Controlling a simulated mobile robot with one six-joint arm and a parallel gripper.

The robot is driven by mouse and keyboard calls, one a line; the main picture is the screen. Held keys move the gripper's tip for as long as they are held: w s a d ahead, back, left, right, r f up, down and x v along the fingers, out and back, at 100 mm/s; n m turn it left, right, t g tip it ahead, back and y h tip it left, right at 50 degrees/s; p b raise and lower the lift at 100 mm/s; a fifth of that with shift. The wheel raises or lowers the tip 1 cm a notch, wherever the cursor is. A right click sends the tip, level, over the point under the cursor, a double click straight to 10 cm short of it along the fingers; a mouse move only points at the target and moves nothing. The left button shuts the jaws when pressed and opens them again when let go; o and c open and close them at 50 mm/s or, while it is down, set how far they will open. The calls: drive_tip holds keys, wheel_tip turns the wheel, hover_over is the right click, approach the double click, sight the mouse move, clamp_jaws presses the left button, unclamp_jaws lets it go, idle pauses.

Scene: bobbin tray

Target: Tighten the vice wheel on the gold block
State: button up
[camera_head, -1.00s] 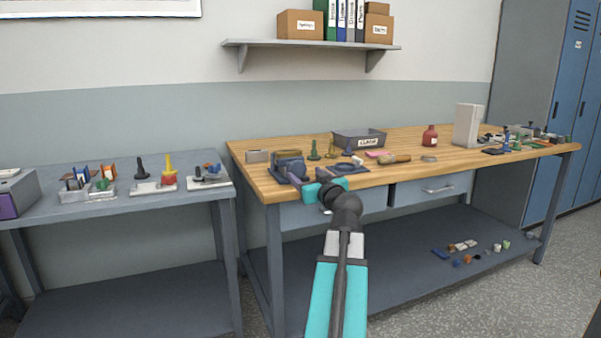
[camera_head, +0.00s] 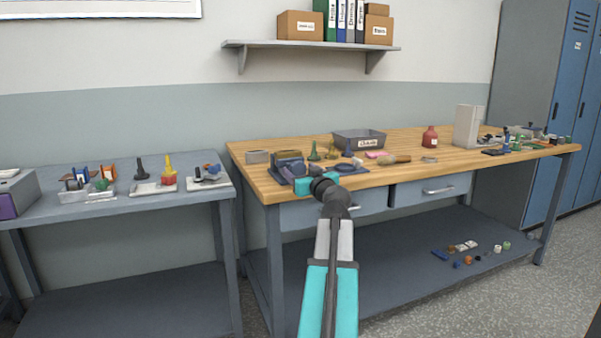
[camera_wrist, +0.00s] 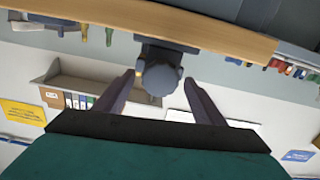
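The dark vice (camera_head: 285,168) stands at the front left of the wooden workbench. A gold-brown block (camera_head: 289,155) appears to sit at its top; its exact seat is too small to tell. In the wrist view a dark grey round wheel (camera_wrist: 160,78) projects from the vice at the bench edge. My gripper (camera_wrist: 159,78) is open, with one finger on each side of the wheel and narrow gaps visible. In the head view my gripper (camera_head: 303,184) is at the bench's front edge, just in front of the vice, its fingers mostly hidden by my wrist.
The wooden bench (camera_head: 247,163) also holds a grey bin (camera_head: 346,140), a red bottle (camera_head: 430,137), a brush (camera_head: 394,160) and several small parts beside the vice. A drawer front (camera_head: 432,188) lies below the bench top. A grey table (camera_head: 120,205) with small parts stands left.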

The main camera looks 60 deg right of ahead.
drive_tip(key=c, duration=1)
drive_tip(key=shift+m, duration=0.3)
drive_tip(key=m, duration=0.3)
drive_tip(key=m+p, duration=0.1)
drive_tip(key=m, duration=0.3)
drive_tip(key=shift+s+p, duration=0.1)
drive_tip(key=shift+p, duration=0.2)
drive_tip(key=m+p, duration=0.1)
drive_tip(key=m, duration=0.2)
drive_tip(key=shift+d+m+p, duration=0.1)
drive_tip(key=shift+m+p, duration=0.2)
drive_tip(key=shift+p, duration=0.05)
drive_tip(key=shift+m+p, duration=0.8)
drive_tip(key=shift+m, duration=0.8)
drive_tip(key=shift+f, duration=0.1)
